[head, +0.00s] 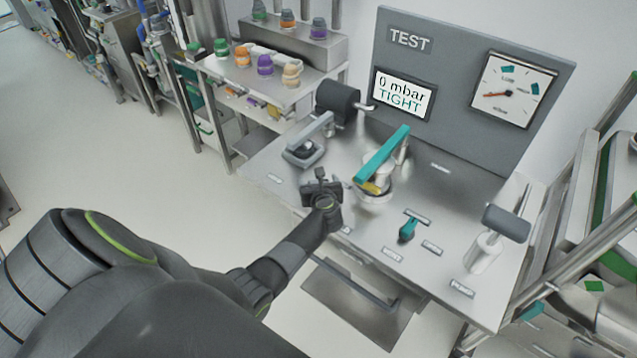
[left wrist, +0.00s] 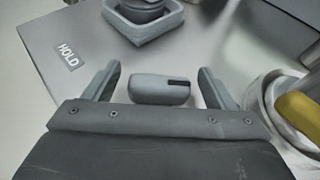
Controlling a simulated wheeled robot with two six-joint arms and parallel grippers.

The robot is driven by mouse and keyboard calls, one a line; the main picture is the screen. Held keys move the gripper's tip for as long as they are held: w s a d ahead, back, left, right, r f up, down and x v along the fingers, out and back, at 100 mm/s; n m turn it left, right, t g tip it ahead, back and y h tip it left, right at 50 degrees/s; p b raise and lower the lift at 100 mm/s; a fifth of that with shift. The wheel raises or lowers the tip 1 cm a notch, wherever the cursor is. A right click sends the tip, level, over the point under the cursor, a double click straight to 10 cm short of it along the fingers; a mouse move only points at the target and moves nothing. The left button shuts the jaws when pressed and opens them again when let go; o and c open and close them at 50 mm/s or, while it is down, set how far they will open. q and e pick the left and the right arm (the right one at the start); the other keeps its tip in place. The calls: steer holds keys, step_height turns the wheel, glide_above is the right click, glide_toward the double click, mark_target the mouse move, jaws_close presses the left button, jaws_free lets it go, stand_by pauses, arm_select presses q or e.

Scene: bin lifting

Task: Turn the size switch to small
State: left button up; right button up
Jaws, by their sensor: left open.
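A teal switch knob (head: 407,229) stands on the bench's front part in the head view, with small labels around it that are too small to read. Which knob is the size switch I cannot tell for sure. My left gripper (head: 321,180) is over the bench's front edge, left of the teal knob and apart from it. In the left wrist view its two fingers (left wrist: 157,88) are open. A grey rounded piece with a dark slot (left wrist: 160,89) shows between them, and I cannot tell whether they touch it. My right gripper is not in view.
A round fixture (head: 373,198) with a teal bar (head: 382,153) above it stands between gripper and knob. A grey clamp (head: 303,152) sits behind the gripper, near a HOLD label (left wrist: 68,55). A lever (head: 506,223) stands at right. The panel display (head: 403,94) reads 0 mbar TIGHT.

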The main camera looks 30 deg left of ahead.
arm_select(q)
steer(key=shift+c, duration=0.2)
steer(key=c, duration=0.9)
steer(key=shift+c, duration=0.2)
